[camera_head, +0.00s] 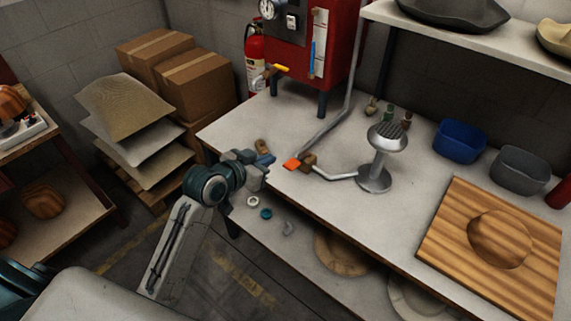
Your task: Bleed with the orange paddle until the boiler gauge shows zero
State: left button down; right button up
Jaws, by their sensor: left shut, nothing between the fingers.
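The orange paddle (291,164) sits at the brass valve (308,161) on the bench, where the pipe meets the steamer stand. My left gripper (265,160) is shut and empty, just left of the paddle, with a small gap showing between them. The boiler (343,40) is the red cabinet at the back. Its round white gauge (268,9) is at the top edge of the view, and its needle is too small to read. My right gripper is out of view.
The steamer stand (375,178) with its perforated head stands right of the valve. A pipe (341,115) runs from the boiler to it. A yellow-handled valve (276,69) is on the boiler's left. A wooden block (450,225) lies at right. The front bench edge is below my gripper.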

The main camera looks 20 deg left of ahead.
pick_arm(q)
jog(key=shift+w+f, duration=0.15)
jog(key=shift+w, duration=0.1)
jog(key=p, duration=0.3)
send_over(287, 167)
jog(key=f, duration=0.3)
jog(key=shift+w+d+f, duration=0.2)
jog(key=shift+w+f, duration=0.1)
jog(key=shift+w, duration=0.1)
jog(key=f, duration=0.2)
jog(key=shift+s+a+f+p, duration=0.1)
jog(key=shift+s+f+p, duration=0.15)
jog(key=shift+f+p, duration=0.1)
jog(key=shift+s+a+f, duration=0.1)
jog(key=shift+s+f, duration=0.05)
jog(key=shift+f, duration=0.6)
